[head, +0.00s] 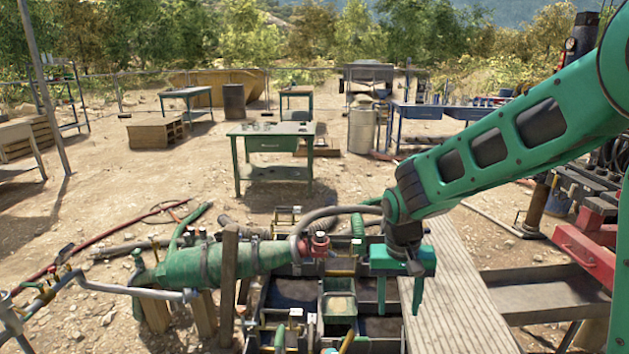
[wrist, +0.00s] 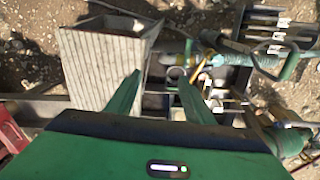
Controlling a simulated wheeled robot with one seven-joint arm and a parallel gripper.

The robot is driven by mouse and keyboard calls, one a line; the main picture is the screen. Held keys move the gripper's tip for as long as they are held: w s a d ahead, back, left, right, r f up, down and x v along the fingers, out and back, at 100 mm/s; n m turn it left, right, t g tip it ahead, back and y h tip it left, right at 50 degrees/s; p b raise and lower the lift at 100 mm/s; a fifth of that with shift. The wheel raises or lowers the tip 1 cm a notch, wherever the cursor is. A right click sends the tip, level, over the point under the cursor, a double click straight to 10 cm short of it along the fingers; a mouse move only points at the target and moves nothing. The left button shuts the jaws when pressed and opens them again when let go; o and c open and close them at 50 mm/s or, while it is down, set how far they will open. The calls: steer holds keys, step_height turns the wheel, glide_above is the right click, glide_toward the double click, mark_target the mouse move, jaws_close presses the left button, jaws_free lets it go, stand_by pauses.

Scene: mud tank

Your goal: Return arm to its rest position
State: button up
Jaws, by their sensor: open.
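My gripper (head: 399,296) hangs at the end of my green arm, pointing down, at the right side of the mud tank (head: 290,293). Its two green fingers are apart with nothing visible between them. In the wrist view the open fingers of my gripper (wrist: 158,88) reach over the edge between the plank walkway (wrist: 88,68) and the tank compartments. In the head view my arm stretches in from the upper right, with its wrist bent downward. The gap between the fingertips and the tank cannot be judged exactly.
A green cylinder (head: 225,262) with hoses and a red valve (head: 319,245) lie left of my gripper. The plank walkway (head: 458,290) is to its right, with red machinery (head: 590,255) beyond. A green worktable (head: 272,145) stands farther back on open dirt.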

steer(key=s+d+r+m, duration=0.2)
steer(key=s+d+r, duration=0.2)
steer(key=s+d, duration=0.5)
steer(key=s+d+r+m, duration=0.1)
steer(key=s+d+r, duration=0.3)
steer(key=s+d, duration=0.45)
steer(key=s+d+m+y, duration=0.1)
steer(key=s+d, duration=0.3)
steer(key=s, duration=0.4)
steer(key=shift+s+d, duration=0.15)
steer(key=shift+s, duration=0.05)
steer(key=shift+f, duration=0.1)
steer(key=shift+w+f, duration=0.25)
steer(key=shift+w, duration=0.45)
